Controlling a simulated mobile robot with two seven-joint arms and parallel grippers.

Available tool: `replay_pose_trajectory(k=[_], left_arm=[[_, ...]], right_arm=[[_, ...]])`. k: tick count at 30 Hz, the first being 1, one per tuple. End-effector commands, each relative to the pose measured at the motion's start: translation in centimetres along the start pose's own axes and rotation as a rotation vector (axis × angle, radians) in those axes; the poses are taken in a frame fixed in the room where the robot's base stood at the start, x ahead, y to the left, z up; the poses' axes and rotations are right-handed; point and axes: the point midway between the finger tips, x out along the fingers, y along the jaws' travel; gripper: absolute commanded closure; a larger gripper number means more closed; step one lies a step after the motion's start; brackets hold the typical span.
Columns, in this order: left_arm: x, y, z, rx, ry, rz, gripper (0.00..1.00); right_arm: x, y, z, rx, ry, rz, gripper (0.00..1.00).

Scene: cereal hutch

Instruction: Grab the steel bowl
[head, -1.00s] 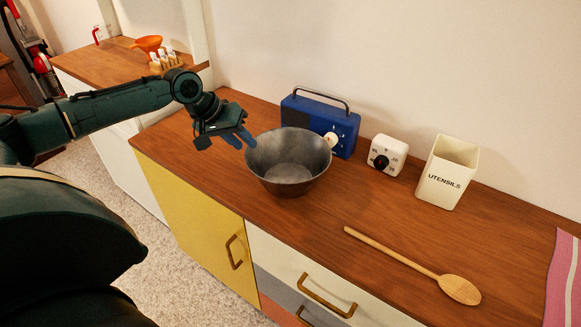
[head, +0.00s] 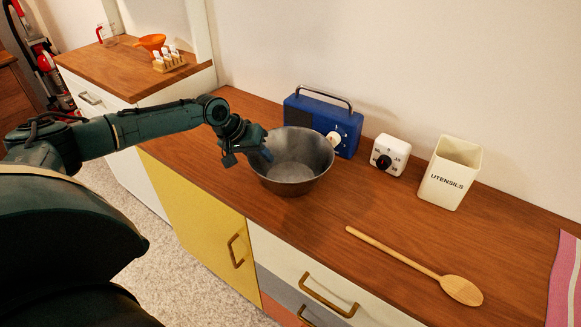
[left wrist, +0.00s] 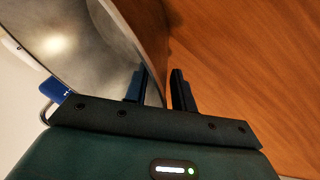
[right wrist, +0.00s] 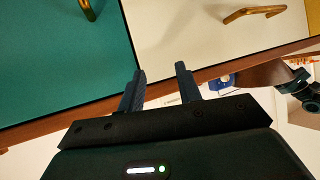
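The steel bowl (head: 291,165) stands upright on the wooden counter, in the middle of the head view. My left gripper (head: 250,157) is at the bowl's left rim, pointing down. In the left wrist view the bowl (left wrist: 85,45) fills the upper left. The fingers of my left gripper (left wrist: 160,88) are apart, one in front of the bowl's inside and the other outside its wall, with the rim between them. Contact with the wall cannot be made out. My right gripper (right wrist: 160,88) is open and empty, in front of the cabinet fronts.
A blue radio (head: 322,122) stands close behind the bowl. A white timer (head: 389,155) and a utensils canister (head: 449,173) stand to its right. A wooden spoon (head: 415,266) lies in front, and a pink cloth (head: 565,280) lies at the far right. The counter left of the bowl is clear.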

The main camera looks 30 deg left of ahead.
Motion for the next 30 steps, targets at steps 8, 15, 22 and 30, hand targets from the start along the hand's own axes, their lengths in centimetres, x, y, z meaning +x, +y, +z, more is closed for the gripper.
replay_pose_trajectory(k=[8,15,22,30], left_arm=[[0.0,0.0,0.0,0.000,0.000,0.000,0.98],[0.0,0.0,0.0,0.000,-0.001,-0.001,1.00],[-0.1,0.0,-0.1,-0.001,0.002,0.001,1.00],[-1.4,0.7,-0.7,0.001,0.004,0.003,1.00]], right_arm=[[0.0,0.1,0.0,-0.001,0.000,0.001,0.66],[0.0,0.0,-0.1,0.000,0.001,0.000,0.66],[0.1,-0.1,-0.1,0.007,0.004,0.001,0.66],[0.1,-0.2,-0.3,0.011,0.005,0.001,0.66]])
